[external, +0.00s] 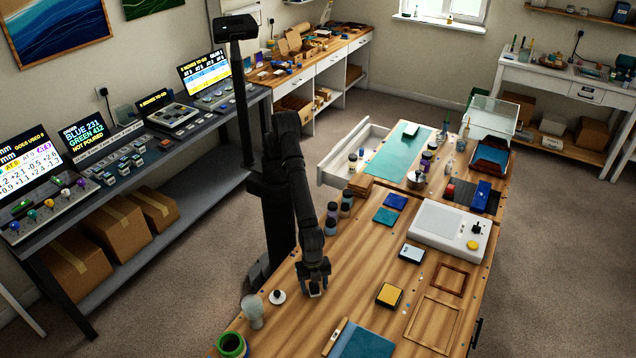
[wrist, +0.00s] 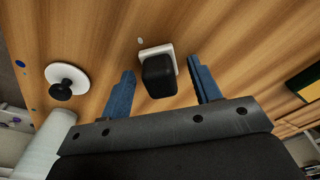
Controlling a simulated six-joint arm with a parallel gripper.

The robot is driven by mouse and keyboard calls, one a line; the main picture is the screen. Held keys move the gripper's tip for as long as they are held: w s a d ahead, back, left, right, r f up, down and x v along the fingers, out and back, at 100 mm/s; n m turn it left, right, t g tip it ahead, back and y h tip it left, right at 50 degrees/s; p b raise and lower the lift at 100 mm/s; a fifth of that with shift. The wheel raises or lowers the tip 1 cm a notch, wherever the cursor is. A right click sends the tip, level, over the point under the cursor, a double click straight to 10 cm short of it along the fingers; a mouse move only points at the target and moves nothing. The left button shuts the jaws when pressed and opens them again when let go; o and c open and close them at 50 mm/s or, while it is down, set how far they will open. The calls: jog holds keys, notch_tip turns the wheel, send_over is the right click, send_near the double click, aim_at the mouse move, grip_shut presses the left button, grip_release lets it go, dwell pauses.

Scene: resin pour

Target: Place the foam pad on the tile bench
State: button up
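A black block with a white square base (wrist: 158,75) stands on the wooden bench top; it may be the foam pad, but I cannot be sure. My gripper (wrist: 160,66) is open, with one blue finger on each side of this block and a gap to both. In the external view my gripper (external: 315,284) points down at the near left part of the wooden bench (external: 345,285) and largely hides the block. I cannot tell which surface is the tile bench; blue (external: 396,201) and teal (external: 385,216) squares lie farther back on this wooden one.
A white disc with a black knob (external: 277,296) and a pale glass-like vessel (external: 253,311) stand left of my gripper. A yellow-topped black block (external: 390,294) and wooden frames (external: 434,322) lie to the right. A white machine (external: 448,231) stands farther back.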

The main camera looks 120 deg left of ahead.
aim_at(314, 285)
jog(key=shift+r, duration=0.1)
notch_tip(314, 285, up, 12)
jog(key=s+a, duration=0.1)
dwell(0.4)
jog(key=f, duration=0.8)
jog(key=w+d+f, duration=0.1)
jog(key=f, duration=0.3)
jog(key=shift+f, duration=0.2)
notch_tip(314, 285, up, 3)
jog(key=shift+f, duration=0.1)
jog(key=shift+r, duration=0.7)
